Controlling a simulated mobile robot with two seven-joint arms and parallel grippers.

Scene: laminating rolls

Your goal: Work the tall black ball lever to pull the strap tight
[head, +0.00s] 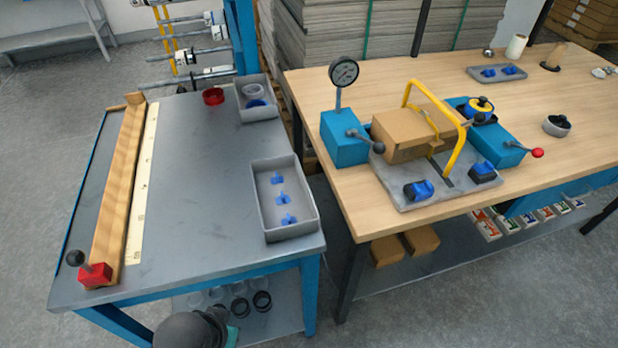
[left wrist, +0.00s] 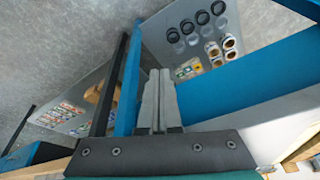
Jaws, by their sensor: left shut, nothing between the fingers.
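In the head view a black ball lever (head: 367,140) slants from the front of a blue box with a dial gauge (head: 343,72). Another black-ball lever (head: 474,119) shows right of the yellow hoop. A third (head: 75,258) stands on a red block at the left table's front corner. I cannot tell which is the task's tall one. A carton (head: 407,138) sits on a grey plate under a yellow hoop (head: 459,147); a yellow band crosses the carton. My left gripper (left wrist: 160,73) is shut and empty in the left wrist view, apart from these levers. My right gripper is out of view.
A grey bin (head: 257,197) with blue clips stands on the left table. A second blue box (head: 497,145) has a red-ball lever (head: 537,153). Blue clamps sit on the plate's front. A gap separates the tables. The left table's middle is clear.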

